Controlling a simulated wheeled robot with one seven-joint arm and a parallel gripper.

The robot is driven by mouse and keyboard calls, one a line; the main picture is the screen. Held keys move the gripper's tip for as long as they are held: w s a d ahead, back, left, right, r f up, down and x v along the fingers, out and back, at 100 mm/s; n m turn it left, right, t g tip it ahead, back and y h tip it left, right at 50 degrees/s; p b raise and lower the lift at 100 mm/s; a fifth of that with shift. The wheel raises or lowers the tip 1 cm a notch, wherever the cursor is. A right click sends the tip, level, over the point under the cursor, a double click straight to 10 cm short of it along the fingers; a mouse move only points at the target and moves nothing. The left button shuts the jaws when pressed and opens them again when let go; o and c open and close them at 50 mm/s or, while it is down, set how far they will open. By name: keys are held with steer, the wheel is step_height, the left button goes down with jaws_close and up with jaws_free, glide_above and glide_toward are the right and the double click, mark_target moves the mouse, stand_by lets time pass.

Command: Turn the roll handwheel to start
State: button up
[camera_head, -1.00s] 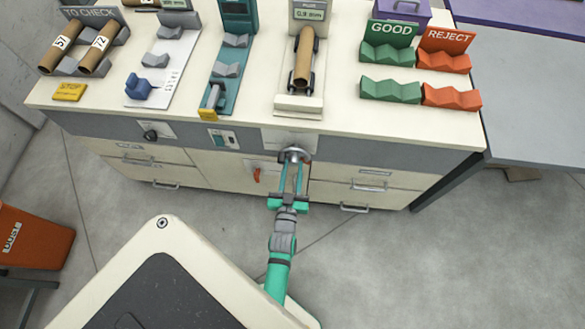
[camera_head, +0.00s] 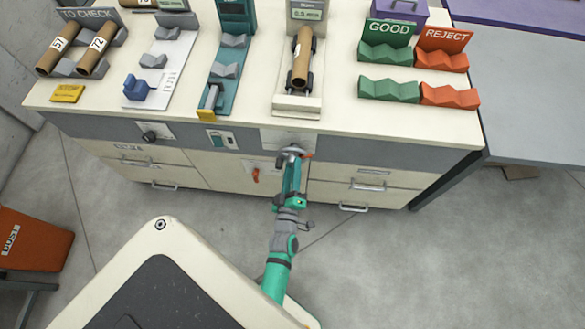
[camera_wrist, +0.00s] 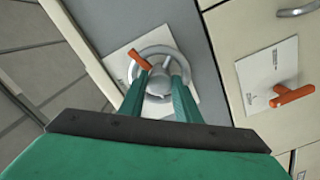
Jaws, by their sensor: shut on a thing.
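The handwheel (camera_head: 293,149) is a grey metal ring with a hub and an orange handle on the bench front, below the roll stand. In the wrist view, its ring (camera_wrist: 178,52) surrounds the grey hub, and the orange handle (camera_wrist: 139,60) points to the upper left. My gripper (camera_head: 291,160) reaches it from the front, and its two green fingers (camera_wrist: 158,84) are shut on the hub. The fingers hide parts of the wheel. A brown cardboard roll (camera_head: 302,58) lies on the stand (camera_head: 297,107) above, with a white label partly showing.
An orange lever (camera_head: 256,175) sits on the cabinet door left of the handwheel, and a dark knob (camera_head: 150,136) is farther left. Drawer handles (camera_head: 353,208) stick out at right. Green GOOD rests (camera_head: 389,90) and orange REJECT rests (camera_head: 449,96) stand on the benchtop.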

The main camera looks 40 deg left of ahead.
steer(key=n, duration=1.3)
steer(key=shift+d+r+n, duration=0.15)
steer(key=shift+d+n, duration=0.05)
steer(key=shift+n, duration=0.2)
stand_by(0.4)
steer(key=o, duration=1)
steer(key=shift+a+r, duration=0.1)
steer(key=shift+o, duration=0.2)
steer(key=v, duration=1.1)
steer(key=shift+w+a, duration=0.1)
steer(key=shift+a, duration=0.05)
